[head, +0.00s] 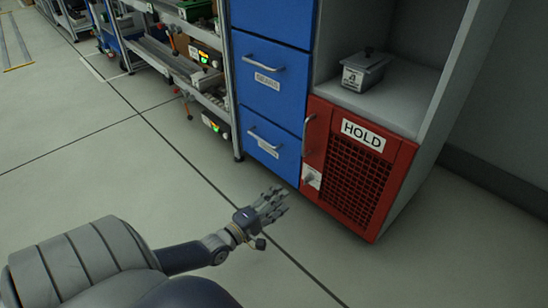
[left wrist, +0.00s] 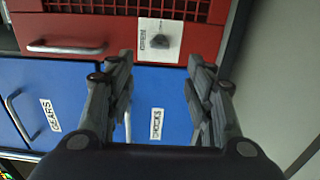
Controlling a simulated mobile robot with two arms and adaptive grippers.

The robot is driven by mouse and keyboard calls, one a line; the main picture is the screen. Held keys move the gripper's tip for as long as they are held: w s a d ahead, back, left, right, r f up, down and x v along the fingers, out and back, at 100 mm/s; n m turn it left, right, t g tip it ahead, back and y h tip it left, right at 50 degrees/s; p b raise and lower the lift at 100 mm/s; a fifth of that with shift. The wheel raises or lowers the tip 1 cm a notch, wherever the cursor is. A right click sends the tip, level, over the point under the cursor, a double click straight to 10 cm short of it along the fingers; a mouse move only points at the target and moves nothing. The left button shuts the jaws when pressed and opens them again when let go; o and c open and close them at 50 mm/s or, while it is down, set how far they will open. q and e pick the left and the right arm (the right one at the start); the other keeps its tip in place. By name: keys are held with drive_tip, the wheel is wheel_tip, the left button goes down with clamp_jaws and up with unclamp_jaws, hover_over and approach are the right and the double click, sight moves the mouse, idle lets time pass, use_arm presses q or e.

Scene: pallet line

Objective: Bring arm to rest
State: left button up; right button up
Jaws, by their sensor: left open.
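My left arm comes in from the lower left of the head view. Its gripper (head: 272,203) is over the floor in front of the cabinet, empty. In the left wrist view the two fingers of the left gripper (left wrist: 160,85) stand apart with nothing between them. Beyond them show the blue drawer fronts and the red door (left wrist: 100,30). In the head view the red HOLD door (head: 358,170) is shut, to the right of the gripper and apart from it. My right gripper is in neither view.
The blue drawers (head: 270,75) are shut; their handles stick out. A lidded grey bin (head: 365,72) sits on the open shelf (head: 410,95) above the red door. A shelving rack (head: 190,70) with several items stands at the back left. The floor (head: 90,150) at left is clear.

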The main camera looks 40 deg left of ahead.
use_arm(q)
drive_tip(key=shift+s, duration=0.75)
